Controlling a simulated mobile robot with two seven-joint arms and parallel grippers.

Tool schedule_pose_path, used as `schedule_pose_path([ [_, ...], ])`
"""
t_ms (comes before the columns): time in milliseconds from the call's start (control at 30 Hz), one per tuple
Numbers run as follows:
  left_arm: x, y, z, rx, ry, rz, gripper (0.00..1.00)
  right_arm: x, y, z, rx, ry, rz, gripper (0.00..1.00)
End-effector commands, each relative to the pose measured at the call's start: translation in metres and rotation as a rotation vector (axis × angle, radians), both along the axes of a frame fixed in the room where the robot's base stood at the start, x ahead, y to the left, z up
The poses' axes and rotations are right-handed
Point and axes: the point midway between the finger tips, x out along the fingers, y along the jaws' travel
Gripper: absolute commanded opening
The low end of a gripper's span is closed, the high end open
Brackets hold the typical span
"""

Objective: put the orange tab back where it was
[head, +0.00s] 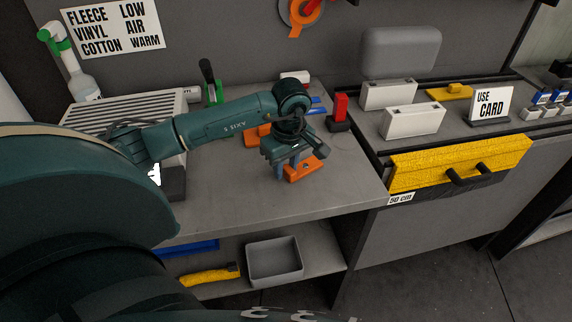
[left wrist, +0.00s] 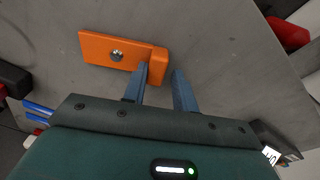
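The orange tab (head: 304,169) lies on the grey worktop near the front right corner of the left bench. In the left wrist view the tab (left wrist: 112,52) is a flat plate with a round metal piece in it and a raised block at its right end. My left gripper (head: 287,170) points down at the tab. In the left wrist view its fingers (left wrist: 160,78) are apart, and the raised block shows between their tips, closer to the left finger. I cannot tell whether that finger touches it. My right gripper is not in view.
Another orange piece (head: 257,133) sits behind my left arm. A red block on a black base (head: 339,112) and blue pieces (head: 316,106) stand beyond the gripper. A grey bin (head: 274,262) is on the lower shelf.

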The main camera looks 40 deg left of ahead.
Motion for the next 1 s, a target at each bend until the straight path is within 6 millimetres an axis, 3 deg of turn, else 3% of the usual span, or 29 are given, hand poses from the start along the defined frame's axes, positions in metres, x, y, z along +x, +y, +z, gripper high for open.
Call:
schedule_pose_path([
  [133, 0.0, 0.0, 0.0, 0.0, 0.001, 0.0, 0.39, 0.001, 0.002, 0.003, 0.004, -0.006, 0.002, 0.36],
  [467, 0.0, -0.001, 0.006, 0.0, -0.001, 0.0, 0.39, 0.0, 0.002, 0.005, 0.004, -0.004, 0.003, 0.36],
  [733, -0.001, -0.005, 0.058, 0.0, -0.006, -0.001, 0.39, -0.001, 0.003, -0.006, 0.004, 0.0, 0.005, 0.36],
  [1000, -0.004, -0.01, 0.108, 0.0, -0.003, 0.0, 0.39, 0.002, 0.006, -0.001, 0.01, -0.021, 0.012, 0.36],
])
